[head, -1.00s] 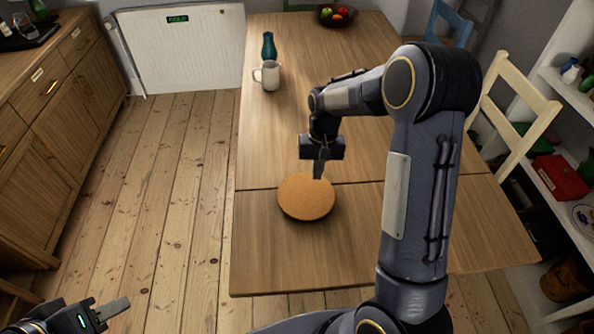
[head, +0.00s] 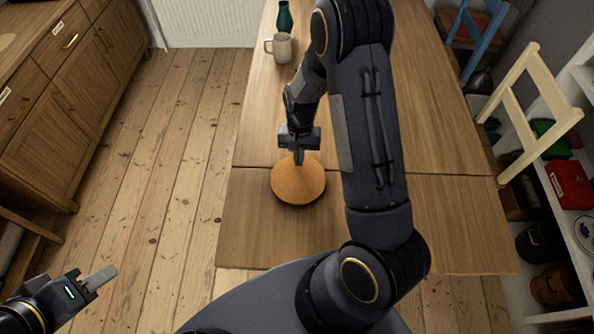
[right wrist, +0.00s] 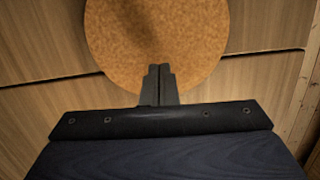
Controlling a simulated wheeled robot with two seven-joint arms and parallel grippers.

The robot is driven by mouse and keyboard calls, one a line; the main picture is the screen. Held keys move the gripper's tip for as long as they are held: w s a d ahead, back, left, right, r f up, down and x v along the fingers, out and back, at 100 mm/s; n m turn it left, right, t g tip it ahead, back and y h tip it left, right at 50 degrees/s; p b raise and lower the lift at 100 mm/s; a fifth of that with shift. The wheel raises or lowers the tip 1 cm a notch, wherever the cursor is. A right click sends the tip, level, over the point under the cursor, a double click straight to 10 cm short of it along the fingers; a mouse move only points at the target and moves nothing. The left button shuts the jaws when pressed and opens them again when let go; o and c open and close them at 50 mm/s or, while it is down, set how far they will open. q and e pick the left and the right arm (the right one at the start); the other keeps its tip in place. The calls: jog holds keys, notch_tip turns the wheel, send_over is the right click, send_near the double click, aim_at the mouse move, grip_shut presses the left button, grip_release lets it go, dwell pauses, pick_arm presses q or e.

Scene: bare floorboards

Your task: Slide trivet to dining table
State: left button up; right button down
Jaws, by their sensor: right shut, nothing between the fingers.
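The round cork trivet (head: 299,184) lies flat on the wooden dining table (head: 250,215), near its front edge and over the seam between two table sections. My right gripper (head: 299,158) is shut and empty, with its fingertips at the trivet's far edge. In the right wrist view, the closed fingers (right wrist: 160,72) overlap the near part of the trivet (right wrist: 155,35); I cannot tell whether they touch it. My left gripper (head: 100,278) is at the lower left, above the floor and away from the table; its finger gap does not show clearly.
A white mug (head: 281,48) and a teal vase (head: 285,17) stand at the far left of the table. A cream chair (head: 530,110) and a shelf with a red box (head: 570,185) are on the right. Wooden cabinets (head: 60,110) line the left. The table around the trivet is clear.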

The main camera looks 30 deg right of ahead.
aim_at(297, 183)
jog(key=s+a, duration=0.1)
jog(key=s, duration=0.1)
jog(key=s+a+p, duration=0.1)
jog(key=s+a, duration=0.1)
jog(key=shift+s+r, duration=0.1)
jog(key=shift+f+p, duration=0.3)
jog(key=shift+f+b, duration=0.55)
jog(key=shift+f, duration=0.1)
jog(key=shift+s, duration=0.1)
